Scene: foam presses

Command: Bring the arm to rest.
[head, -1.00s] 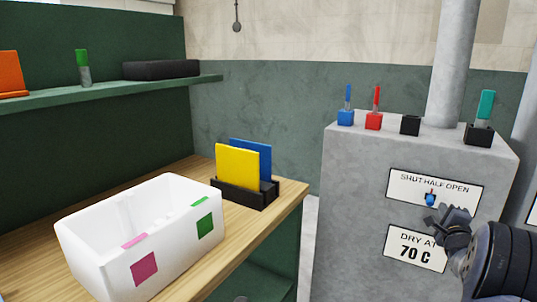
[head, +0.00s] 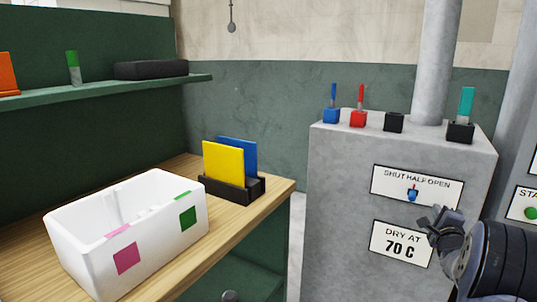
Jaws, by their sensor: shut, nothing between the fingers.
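My gripper (head: 432,222) shows at the lower right in the head view, in front of the grey cabinet (head: 335,215). Its dark fingers are shut with nothing between them. They lie in the picture beside the "DRY AT 70 C" sign (head: 402,244) and a little below the "SHUT HALF OPEN" sign (head: 417,188). A small blue knob (head: 412,196) on the upper sign stands near the fingertips in the picture. I cannot tell how far the fingers are from the panel. Most of my arm is outside the frame.
A white bin (head: 75,250) and a black rack (head: 235,192) with yellow and blue boards stand on the wooden bench (head: 282,188) at left. Several coloured handles in holders stand on the cabinet top. A green button (head: 531,213) shows at the right edge.

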